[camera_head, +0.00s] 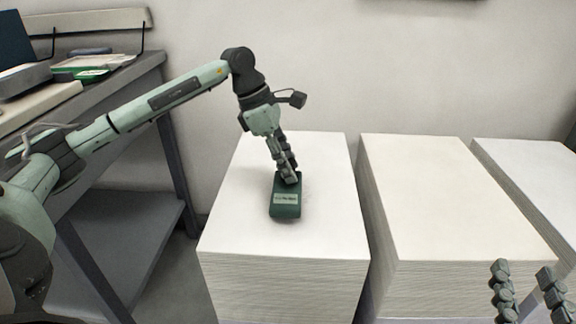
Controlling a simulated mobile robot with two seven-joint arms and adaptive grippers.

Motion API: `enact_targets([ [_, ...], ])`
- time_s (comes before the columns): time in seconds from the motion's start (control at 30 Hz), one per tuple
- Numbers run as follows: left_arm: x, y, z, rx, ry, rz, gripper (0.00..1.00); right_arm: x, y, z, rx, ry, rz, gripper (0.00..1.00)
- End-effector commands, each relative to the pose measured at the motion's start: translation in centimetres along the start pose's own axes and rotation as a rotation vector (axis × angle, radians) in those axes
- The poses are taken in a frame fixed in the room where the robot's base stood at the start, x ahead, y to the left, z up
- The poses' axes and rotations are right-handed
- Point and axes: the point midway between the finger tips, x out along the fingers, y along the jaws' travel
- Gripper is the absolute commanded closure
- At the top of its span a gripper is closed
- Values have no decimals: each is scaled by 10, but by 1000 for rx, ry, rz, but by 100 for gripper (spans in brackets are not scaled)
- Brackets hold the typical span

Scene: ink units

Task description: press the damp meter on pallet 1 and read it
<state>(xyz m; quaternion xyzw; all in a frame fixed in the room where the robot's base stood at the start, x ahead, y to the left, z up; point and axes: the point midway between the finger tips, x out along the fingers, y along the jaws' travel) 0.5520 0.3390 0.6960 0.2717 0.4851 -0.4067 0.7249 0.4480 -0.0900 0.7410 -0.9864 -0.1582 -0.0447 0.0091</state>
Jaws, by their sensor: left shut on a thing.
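The damp meter (285,209) is a dark green box with a pale display on its upper face. It is on the top of the left paper stack (235,215), near the middle. My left gripper (289,179) comes down from above and is shut on the far end of the meter. The characters on the display are too small to read. I cannot tell whether the meter presses flat on the paper. My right gripper (523,272) is open and empty at the lower right, in front of the stacks.
A middle paper stack (440,200) and a right stack (530,165) stand beside the left one, with narrow gaps between. A grey bench (125,80) with a green tray (90,74) is at the left. A white wall is behind.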

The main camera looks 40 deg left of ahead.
Motion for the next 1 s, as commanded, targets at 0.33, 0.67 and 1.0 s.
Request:
enact_targets([
  [0.33,-31,0,13,0,-2,2,100,2,0,-25,0,0,0,60],
  [0.67,-47,0,20,0,-1,1,100,4,0,-38,0,0,0,60],
  [1.0,-46,0,19,0,-2,1,100,3,0,-37,0,0,0,60],
])
